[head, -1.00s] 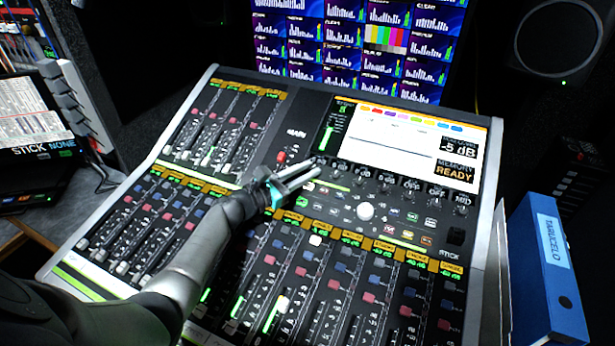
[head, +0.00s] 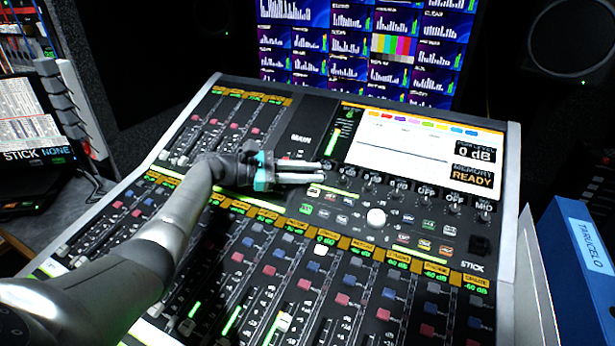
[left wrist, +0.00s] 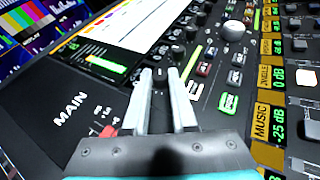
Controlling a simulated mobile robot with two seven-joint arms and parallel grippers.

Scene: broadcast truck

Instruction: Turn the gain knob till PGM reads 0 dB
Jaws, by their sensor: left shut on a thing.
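The console display (head: 400,145) carries a PGM level readout (head: 478,154) that reads 0 dB in the head view. My left gripper (head: 327,170) reaches over the console from the left to the left end of a row of small dark knobs below the display. It is shut on the gain knob, which its fingers mostly hide. In the left wrist view the two pale fingertips (left wrist: 160,73) point at the knob row, just below the display's edge. My right gripper is not in view.
A large white knob (head: 376,217) stands to the right of the gripper. Fader banks (head: 270,270) fill the console's front. A monitor wall (head: 360,45) rises behind. A blue binder (head: 580,270) stands at the right edge.

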